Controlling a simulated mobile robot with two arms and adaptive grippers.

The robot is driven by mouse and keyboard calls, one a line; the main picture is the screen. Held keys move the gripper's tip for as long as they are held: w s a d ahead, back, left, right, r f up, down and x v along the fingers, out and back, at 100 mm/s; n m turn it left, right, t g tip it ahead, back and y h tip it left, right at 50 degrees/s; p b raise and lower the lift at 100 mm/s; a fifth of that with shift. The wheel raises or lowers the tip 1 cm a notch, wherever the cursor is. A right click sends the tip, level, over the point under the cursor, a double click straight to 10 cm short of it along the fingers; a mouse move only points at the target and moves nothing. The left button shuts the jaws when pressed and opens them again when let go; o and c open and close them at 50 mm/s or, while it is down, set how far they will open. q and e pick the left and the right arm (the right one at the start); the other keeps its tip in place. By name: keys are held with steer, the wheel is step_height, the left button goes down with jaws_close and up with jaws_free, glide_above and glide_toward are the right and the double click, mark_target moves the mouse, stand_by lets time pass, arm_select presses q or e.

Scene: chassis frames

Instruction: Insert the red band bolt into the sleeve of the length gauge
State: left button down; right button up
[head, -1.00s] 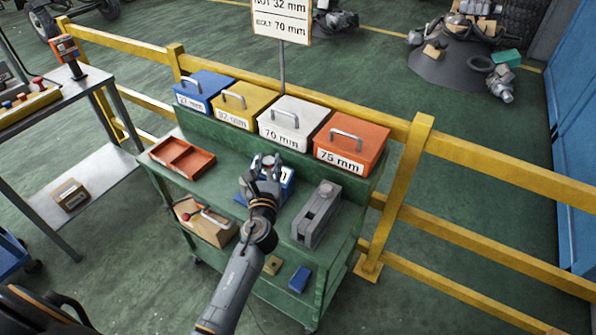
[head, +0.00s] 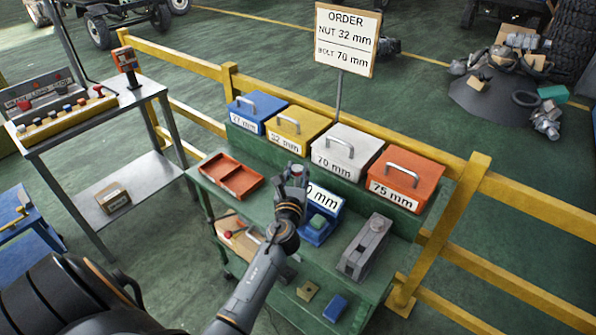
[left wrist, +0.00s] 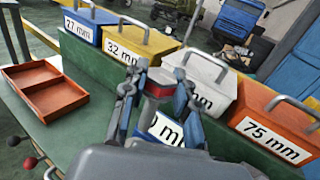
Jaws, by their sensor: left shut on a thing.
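My left gripper (head: 294,176) is shut on the red band bolt (left wrist: 160,83), whose grey head and red band show between the fingers in the left wrist view. The gripper is over the green cart, beside the blue length gauge (head: 325,195). The gauge's white display ends in "0 mm"; its first digit is hidden behind the gripper. A green-grey part (head: 317,222) sits low on the gauge's front; I cannot tell whether it is the sleeve. The bolt appears above and apart from the gauge. My right gripper is not in view.
An orange two-part tray (head: 232,177) lies left on the cart, and a grey slotted block (head: 366,247) stands right. Blue, yellow, white (head: 345,154) and orange lidded boxes line the back. A sign (head: 346,38) reads nut 32 mm, bolt 70 mm. A yellow rail runs behind.

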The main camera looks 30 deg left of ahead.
mark_target(298, 186)
arm_select(q)
step_height(298, 186, down, 4)
steer(key=b, duration=0.3)
steer(key=shift+r, duration=0.25)
steer(key=shift+f+b, duration=0.8)
steer(key=shift+f, duration=0.05)
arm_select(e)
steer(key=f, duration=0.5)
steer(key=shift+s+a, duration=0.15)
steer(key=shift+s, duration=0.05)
arm_select(q)
steer(key=shift+d, duration=0.1)
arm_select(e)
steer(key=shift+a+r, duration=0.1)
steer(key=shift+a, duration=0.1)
arm_select(q)
steer(key=shift+f+b, duration=0.95)
steer(key=shift+f, duration=0.2)
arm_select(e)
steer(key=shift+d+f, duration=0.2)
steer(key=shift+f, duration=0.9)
arm_select(q)
steer(key=shift+f+b, duration=2.65)
steer(key=shift+f, duration=0.15)
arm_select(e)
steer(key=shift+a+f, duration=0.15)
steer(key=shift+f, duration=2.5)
